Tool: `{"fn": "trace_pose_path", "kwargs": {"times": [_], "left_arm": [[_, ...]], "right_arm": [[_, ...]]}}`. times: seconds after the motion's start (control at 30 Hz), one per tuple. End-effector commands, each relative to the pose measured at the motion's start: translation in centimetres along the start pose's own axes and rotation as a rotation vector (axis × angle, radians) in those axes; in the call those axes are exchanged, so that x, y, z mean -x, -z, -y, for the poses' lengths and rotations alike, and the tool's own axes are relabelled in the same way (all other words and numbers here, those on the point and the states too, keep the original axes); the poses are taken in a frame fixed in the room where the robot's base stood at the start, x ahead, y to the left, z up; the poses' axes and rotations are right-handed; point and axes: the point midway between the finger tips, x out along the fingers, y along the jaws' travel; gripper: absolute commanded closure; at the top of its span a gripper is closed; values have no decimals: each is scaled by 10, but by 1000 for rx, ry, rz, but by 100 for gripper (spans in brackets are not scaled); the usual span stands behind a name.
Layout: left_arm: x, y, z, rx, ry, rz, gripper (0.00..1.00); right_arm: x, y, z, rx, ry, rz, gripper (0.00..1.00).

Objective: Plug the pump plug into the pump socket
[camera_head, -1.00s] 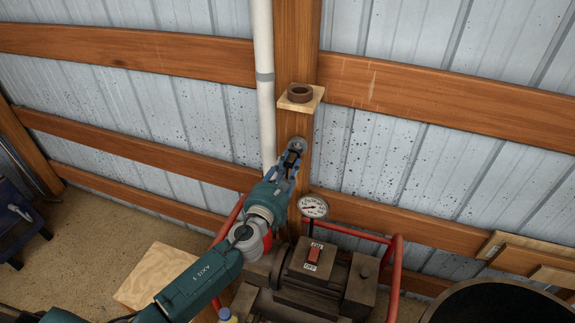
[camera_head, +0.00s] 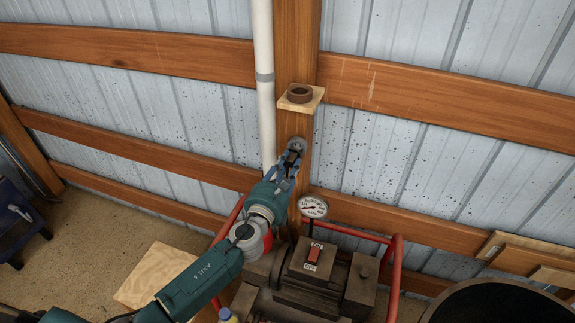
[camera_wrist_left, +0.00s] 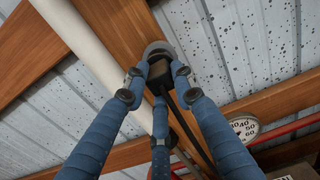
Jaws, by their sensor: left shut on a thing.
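My left gripper (camera_head: 291,158) is shut on the black pump plug (camera_head: 291,159), in front of the wooden post. In the left wrist view the fingers of my left gripper (camera_wrist_left: 157,88) close on the dark plug (camera_wrist_left: 160,72) from both sides. The grey round pump socket (camera_head: 298,144) is on the post right behind the plug; its rim also shows in the left wrist view (camera_wrist_left: 158,48). The plug overlaps the socket in both views; I cannot tell how deep it sits. A black cord runs down from the plug. My right gripper is not in view.
The pump (camera_head: 325,278) with a red switch and red tube frame stands below, with a pressure gauge (camera_head: 313,207) beside the post. A white pipe (camera_head: 265,90) runs left of the post. A small wooden shelf (camera_head: 301,103) with a brown ring is above the socket.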

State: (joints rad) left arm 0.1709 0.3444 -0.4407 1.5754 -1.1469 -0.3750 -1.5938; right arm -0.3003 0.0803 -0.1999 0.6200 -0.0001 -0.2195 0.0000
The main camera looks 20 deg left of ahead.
Motion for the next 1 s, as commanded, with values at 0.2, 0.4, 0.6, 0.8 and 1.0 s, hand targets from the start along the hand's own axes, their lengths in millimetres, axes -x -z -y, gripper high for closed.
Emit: {"fn": "trace_pose_path", "kwargs": {"times": [0.2,0.4,0.6,0.8,1.0], "left_arm": [[-7,0,0,1,1,1,100],[-13,0,1,1,1,1,100],[-19,0,1,1,1,1,100],[-25,0,1,0,1,1,100],[-24,0,0,0,1,0,53]], "right_arm": [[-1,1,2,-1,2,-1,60],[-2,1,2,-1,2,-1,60],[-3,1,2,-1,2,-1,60],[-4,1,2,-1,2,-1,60],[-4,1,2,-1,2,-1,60]]}}
